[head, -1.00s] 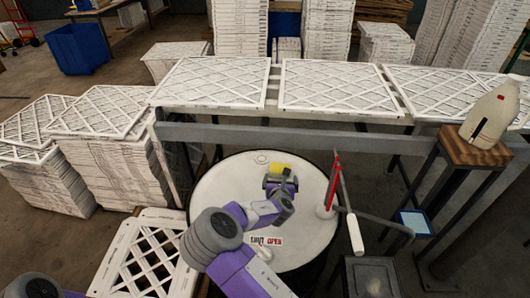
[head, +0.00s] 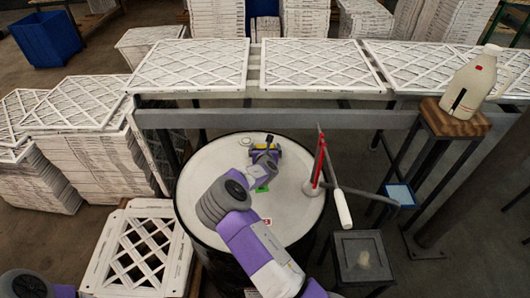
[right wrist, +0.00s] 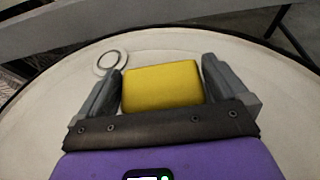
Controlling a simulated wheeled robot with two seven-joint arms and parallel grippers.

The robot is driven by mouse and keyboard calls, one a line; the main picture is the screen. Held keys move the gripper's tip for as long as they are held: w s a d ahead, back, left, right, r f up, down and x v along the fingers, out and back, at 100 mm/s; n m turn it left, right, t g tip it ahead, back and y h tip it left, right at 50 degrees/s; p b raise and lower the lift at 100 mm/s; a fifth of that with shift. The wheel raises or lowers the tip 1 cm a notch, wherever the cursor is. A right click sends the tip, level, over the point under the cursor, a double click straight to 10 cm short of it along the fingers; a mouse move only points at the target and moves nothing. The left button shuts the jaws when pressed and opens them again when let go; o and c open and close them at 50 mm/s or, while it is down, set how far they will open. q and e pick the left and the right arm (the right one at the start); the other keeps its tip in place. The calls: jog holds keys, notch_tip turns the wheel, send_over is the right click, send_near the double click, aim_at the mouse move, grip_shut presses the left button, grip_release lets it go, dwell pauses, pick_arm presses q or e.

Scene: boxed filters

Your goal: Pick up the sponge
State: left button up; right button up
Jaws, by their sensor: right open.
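The sponge is a yellow block (right wrist: 162,88) lying on the white top of a drum (head: 215,165). In the right wrist view it sits between the two grey fingers of my right gripper (right wrist: 163,72), with a narrow gap on each side. In the head view my right gripper (head: 266,148) is low over the far part of the drum top and hides most of the sponge. The right gripper is open. Of my left arm only a part shows at the bottom left corner; its gripper is out of view.
A red upright piece (head: 319,162) and a bar with a white end (head: 343,208) stand at the drum's right side. A grey rail (head: 290,119) and white filter panels (head: 318,66) lie behind. A white bottle (head: 470,82) stands on a wooden stool (head: 455,120) at right.

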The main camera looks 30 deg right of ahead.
jog(key=shift+x, duration=1.15)
jog(key=shift+c, duration=0.2)
jog(key=c, duration=0.6)
